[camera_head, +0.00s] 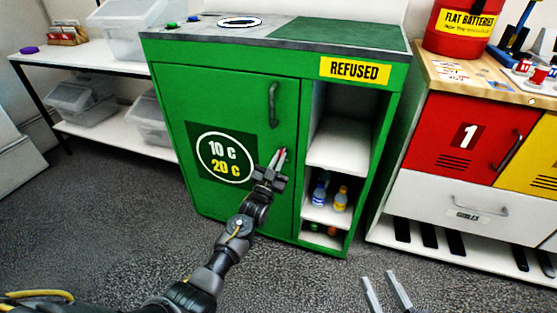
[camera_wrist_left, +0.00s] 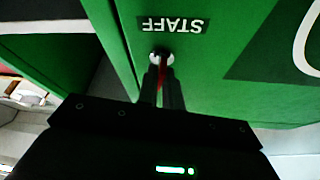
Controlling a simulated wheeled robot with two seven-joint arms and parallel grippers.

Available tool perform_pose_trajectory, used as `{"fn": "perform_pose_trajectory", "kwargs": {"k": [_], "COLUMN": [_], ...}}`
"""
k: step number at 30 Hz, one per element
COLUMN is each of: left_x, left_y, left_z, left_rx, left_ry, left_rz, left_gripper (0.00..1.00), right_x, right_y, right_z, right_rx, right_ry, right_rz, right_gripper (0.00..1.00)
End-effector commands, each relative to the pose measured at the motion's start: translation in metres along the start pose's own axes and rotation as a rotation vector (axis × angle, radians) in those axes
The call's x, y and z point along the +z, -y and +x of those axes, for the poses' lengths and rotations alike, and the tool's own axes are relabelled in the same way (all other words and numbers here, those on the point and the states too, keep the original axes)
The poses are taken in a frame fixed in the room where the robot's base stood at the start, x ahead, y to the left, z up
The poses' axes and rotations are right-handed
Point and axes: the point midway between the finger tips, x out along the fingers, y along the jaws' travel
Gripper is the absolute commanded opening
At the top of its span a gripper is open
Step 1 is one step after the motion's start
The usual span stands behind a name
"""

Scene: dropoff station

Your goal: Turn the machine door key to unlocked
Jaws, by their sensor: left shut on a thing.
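The green machine (camera_head: 170,130) has a closed door (camera_head: 230,100) with a vertical grey handle (camera_head: 272,103). My left gripper (camera_head: 281,154) is at the door's right edge, below the handle. In the left wrist view its fingers (camera_wrist_left: 162,82) are shut on a red key (camera_wrist_left: 162,73). The key meets a round silver lock (camera_wrist_left: 158,54) beside an upside-down STAFF label (camera_wrist_left: 172,25). The fingers hide part of the key, and I cannot tell its exact turn. My right gripper (camera_head: 386,291) is at the bottom edge of the head view, its two fingers apart and empty.
Right of the door is an open shelf bay (camera_head: 337,146) with small bottles (camera_head: 340,198). A red and yellow cabinet (camera_head: 440,140) with a white drawer (camera_head: 450,198) stands further right. White shelving (camera_head: 90,55) with clear bins is at the left. The grey floor in front is clear.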

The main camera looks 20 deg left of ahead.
Motion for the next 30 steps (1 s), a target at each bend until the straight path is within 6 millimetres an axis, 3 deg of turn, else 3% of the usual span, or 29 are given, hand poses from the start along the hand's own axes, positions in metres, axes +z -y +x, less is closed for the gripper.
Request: {"fn": "perform_pose_trajectory", "kwargs": {"k": [12,30], "left_x": [0.0007,0.0008], "left_y": [-0.0021,-0.0022], "left_z": [-0.0004,-0.0005], "left_rx": [-0.079,-0.092], "left_ry": [0.003,0.003], "left_rz": [-0.191,-0.226], "left_gripper": [0.00,0.00], "right_x": [0.0008,0.0016], "right_y": [-0.0002,-0.0007], "right_z": [-0.0001,-0.0001], "right_rx": [0.001,0.002], "right_ry": [0.005,0.009], "right_rz": [0.000,0.000], "right_gripper": [0.36,0.36]}}
